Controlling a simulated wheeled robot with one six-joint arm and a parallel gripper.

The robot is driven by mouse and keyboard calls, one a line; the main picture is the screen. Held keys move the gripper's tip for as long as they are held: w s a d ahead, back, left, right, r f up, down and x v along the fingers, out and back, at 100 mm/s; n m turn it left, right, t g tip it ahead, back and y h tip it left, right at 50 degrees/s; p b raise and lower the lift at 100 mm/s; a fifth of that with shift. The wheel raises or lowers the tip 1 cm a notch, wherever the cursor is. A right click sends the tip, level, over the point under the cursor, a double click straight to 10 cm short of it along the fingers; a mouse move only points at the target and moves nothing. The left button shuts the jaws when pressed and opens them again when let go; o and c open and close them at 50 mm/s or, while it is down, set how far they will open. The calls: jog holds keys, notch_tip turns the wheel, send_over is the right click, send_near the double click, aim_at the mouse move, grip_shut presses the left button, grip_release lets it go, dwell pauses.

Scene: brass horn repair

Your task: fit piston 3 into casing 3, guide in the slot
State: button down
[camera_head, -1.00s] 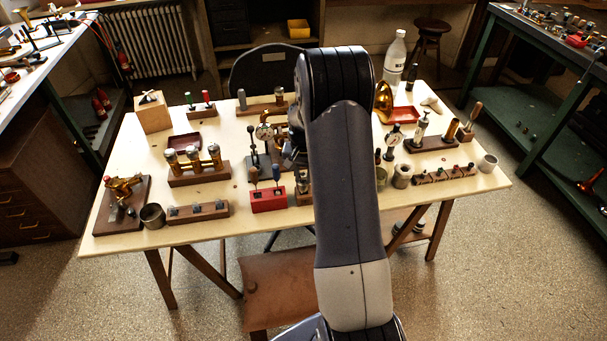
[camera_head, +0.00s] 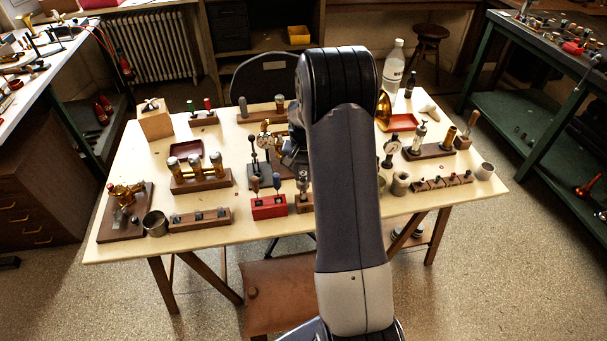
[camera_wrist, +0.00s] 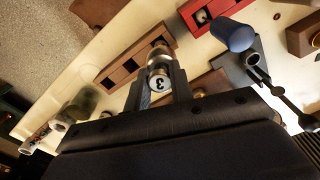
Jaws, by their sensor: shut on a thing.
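In the wrist view my gripper (camera_wrist: 160,88) is shut on piston 3 (camera_wrist: 159,83), whose white cap marked 3 faces the camera. Its lower end overlaps one end of a wooden rack (camera_wrist: 121,73); I cannot tell whether they touch. In the head view my arm hides most of the gripper. The valve block (camera_head: 202,184), with three brass casings (camera_head: 195,161) in a row on a wooden base, stands left of my arm. The casing numbers and guide slots are too small to read.
A red holder (camera_head: 268,208) with upright handles stands beside the arm; its blue handle (camera_wrist: 236,35) is close to the gripper. A low wooden rack (camera_head: 200,218) and a metal cup (camera_head: 156,223) are at the front left.

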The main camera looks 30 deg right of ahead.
jog(key=shift+r+p, duration=1.6)
jog(key=shift+r, duration=1.2)
jog(key=shift+s, duration=0.1)
